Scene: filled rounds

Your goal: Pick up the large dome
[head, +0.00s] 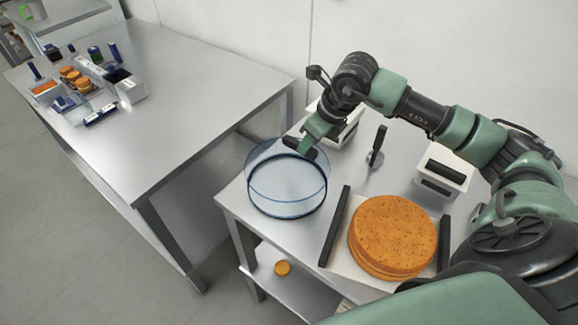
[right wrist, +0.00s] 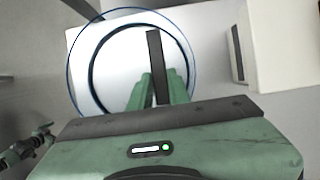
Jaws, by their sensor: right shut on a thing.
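The large dome (head: 287,207) is a clear, bluish round cover near the back left corner of the right-hand steel table. It also shows as a wide clear ring in the right wrist view (right wrist: 88,75). My right gripper (head: 303,149) is at the dome's far upper side and is shut on its dark bar-shaped handle; its fingers (right wrist: 160,88) meet at this bar in the right wrist view. I cannot tell whether the dome's lower rim touches the table. My left gripper does not show in the head view.
A large speckled orange round stack (head: 392,236) sits on a white board between two dark bars. White boxes (head: 444,172) and an upright dark-handled tool (head: 377,146) stand behind. The left table (head: 185,100) is mostly clear.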

